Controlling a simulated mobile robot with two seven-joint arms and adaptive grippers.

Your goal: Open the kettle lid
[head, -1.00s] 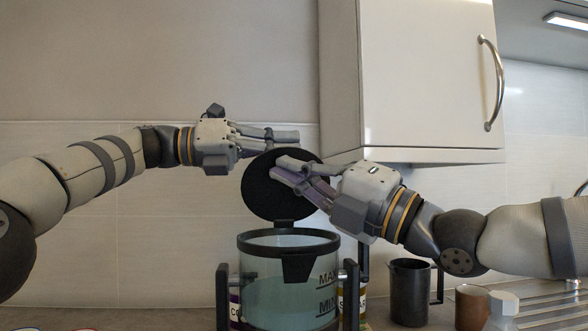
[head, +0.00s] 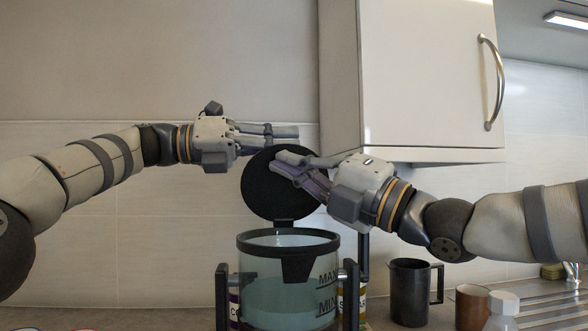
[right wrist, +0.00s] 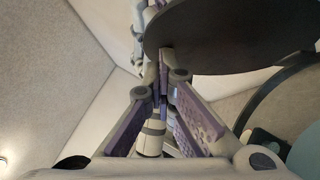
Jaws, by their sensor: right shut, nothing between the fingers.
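The kettle (head: 290,290) is a clear body with a dark rim, MAX and MIN marks and bluish contents. Its round black lid (head: 262,190) stands up at the back of the rim, and the kettle's top is open. My right gripper (head: 283,163) is shut and empty, with its fingers in front of the lid's upper right part. In the right wrist view its fingertips (right wrist: 163,85) meet beside the lid (right wrist: 235,38); contact is unclear. My left gripper (head: 285,138) is near the lid's top edge. Its finger gap is hard to judge.
A white wall cabinet (head: 430,75) hangs close above my right gripper. Labelled jars (head: 352,305) stand behind the kettle. A dark mug (head: 410,292), a brown cup (head: 471,305) and a white-capped bottle (head: 503,308) stand to its right. The wall at upper left is clear.

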